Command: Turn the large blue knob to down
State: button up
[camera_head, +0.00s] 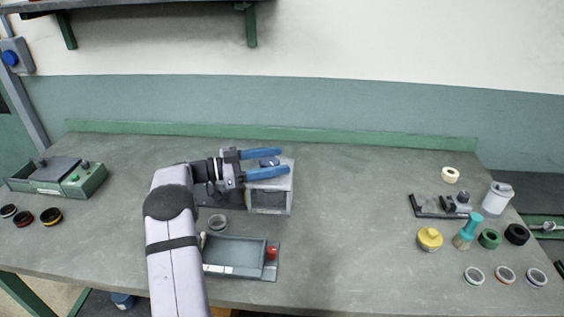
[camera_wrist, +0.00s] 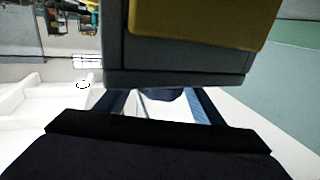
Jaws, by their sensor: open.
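The grey grinder machine (camera_head: 272,201) stands mid-table. A small blue part, which looks like the large blue knob (camera_head: 268,161), shows at its top, between the two blue fingers of my gripper (camera_head: 285,161). My gripper is open, its fingers pointing right over the machine's top. In the wrist view, my gripper (camera_wrist: 160,103) has a finger on each side of a dark blue rounded part, probably the same knob (camera_wrist: 164,94). Most of it is hidden under a grey housing (camera_wrist: 175,62). I cannot tell whether the fingers touch it or which way it points.
A grey tray (camera_head: 232,252) with a red button (camera_head: 271,253) lies in front of the machine. A green control box (camera_head: 60,178) is at left. Several rings, a yellow pot (camera_head: 429,239) and a brush (camera_head: 466,233) stand at right. A blue button (camera_head: 10,58) is on the wall post.

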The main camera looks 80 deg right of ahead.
aim_at(261, 165)
jog(key=shift+b+v, duration=0.5)
jog(key=shift+v, duration=1.75)
jog(key=shift+w+a+r+n+h+b, duration=0.2)
jog(key=shift+w+r+n+h, duration=0.1)
jog(key=shift+r+n+h, duration=0.2)
jog(key=shift+w+a+r+n+h+b, duration=0.15)
jog(key=shift+w+r+n+h, duration=0.2)
jog(key=shift+n, duration=0.25)
jog(key=shift+w+r+n+t+h, duration=0.1)
jog(key=shift+r+n+t+h, duration=0.25)
jog(key=shift+h, duration=0.3)
jog(key=shift+a+n+t+h, duration=0.15)
jog(key=shift+n+t+h, duration=0.1)
jog(key=shift+n+h, duration=0.3)
jog(key=shift+s+f+t+h+p, duration=0.35)
jog(key=shift+s+t+h+p, duration=0.15)
jog(key=shift+t+h, duration=0.1)
jog(key=shift+s+a+f+t, duration=0.1)
jog(key=shift+s+f+t, duration=0.15)
jog(key=shift+f, duration=0.2)
jog(key=shift+s+a+f+t, duration=0.1)
jog(key=shift+s+f+t, duration=0.15)
jog(key=shift+f, duration=0.2)
jog(key=shift+p+x, duration=1.25)
jog(key=shift+x, duration=2.45)
